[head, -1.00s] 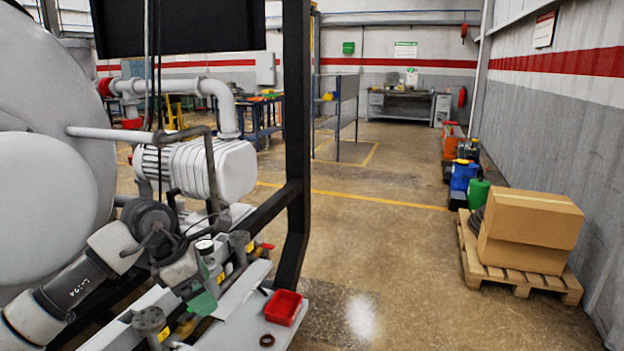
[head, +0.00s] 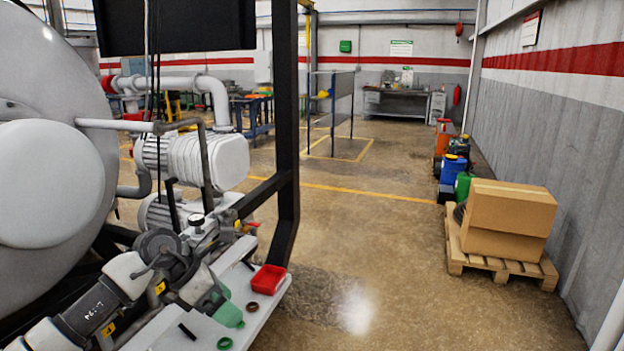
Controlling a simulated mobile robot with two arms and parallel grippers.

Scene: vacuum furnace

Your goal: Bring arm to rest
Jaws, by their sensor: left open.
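My left arm comes in from the lower left, and its dark wrist (head: 160,248) is above the pale bench (head: 255,313). My right gripper is not in view.
A red tray (head: 268,279), a brown ring (head: 252,307), a green ring (head: 224,343) and a black piece (head: 187,331) lie on the bench. The black frame post (head: 287,140) and white furnace (head: 40,185) are close. Boxes (head: 508,214) sit on a pallet at right.

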